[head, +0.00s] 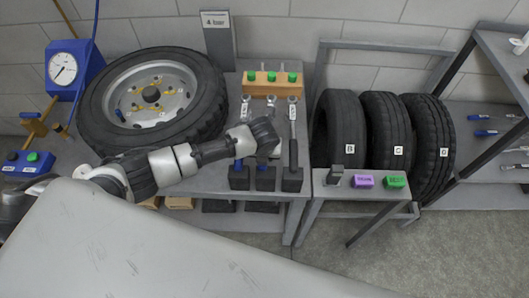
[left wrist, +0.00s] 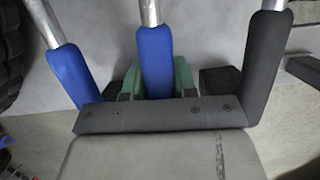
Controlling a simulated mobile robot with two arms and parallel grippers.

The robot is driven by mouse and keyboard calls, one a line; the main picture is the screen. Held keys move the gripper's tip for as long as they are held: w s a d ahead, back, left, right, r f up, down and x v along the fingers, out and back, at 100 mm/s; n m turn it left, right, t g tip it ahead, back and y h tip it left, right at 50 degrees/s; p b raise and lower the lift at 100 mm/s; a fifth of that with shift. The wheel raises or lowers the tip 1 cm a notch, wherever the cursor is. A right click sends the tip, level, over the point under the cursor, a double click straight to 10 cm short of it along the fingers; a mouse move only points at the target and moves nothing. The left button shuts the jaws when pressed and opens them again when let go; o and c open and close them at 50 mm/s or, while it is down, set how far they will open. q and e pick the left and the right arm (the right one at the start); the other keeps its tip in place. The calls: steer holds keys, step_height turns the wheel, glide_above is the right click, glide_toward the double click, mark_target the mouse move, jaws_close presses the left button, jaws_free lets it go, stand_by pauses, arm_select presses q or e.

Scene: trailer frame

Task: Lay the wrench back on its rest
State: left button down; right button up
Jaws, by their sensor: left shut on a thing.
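My left gripper (head: 264,137) reaches over the workbench and is shut on the blue handle (left wrist: 155,58) of the middle wrench (head: 270,104). In the left wrist view its green fingers (left wrist: 156,80) sit on both sides of that handle. The middle wrench lies between another blue-handled wrench (left wrist: 70,70) on the left and a black-handled wrench (left wrist: 267,55) on the right. Dark rest blocks (head: 265,181) stand at the bench's front edge. The gripper hides part of the middle wrench, and I cannot tell whether its handle touches the rest. My right gripper is out of view.
A large wheel (head: 205,110) lies left of the tools. A wooden block with green-topped pieces (head: 258,90) stands behind them. Several tyres (head: 385,125) stand to the right, behind a small table with purple (head: 363,182) and green (head: 395,181) blocks.

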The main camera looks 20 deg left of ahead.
arm_select(q)
steer(key=shift+r, duration=0.1)
steer(key=c, duration=0.8)
jaws_free()
steer(key=shift+s, duration=0.1)
steer(key=v, duration=1)
steer(key=shift+r, duration=0.35)
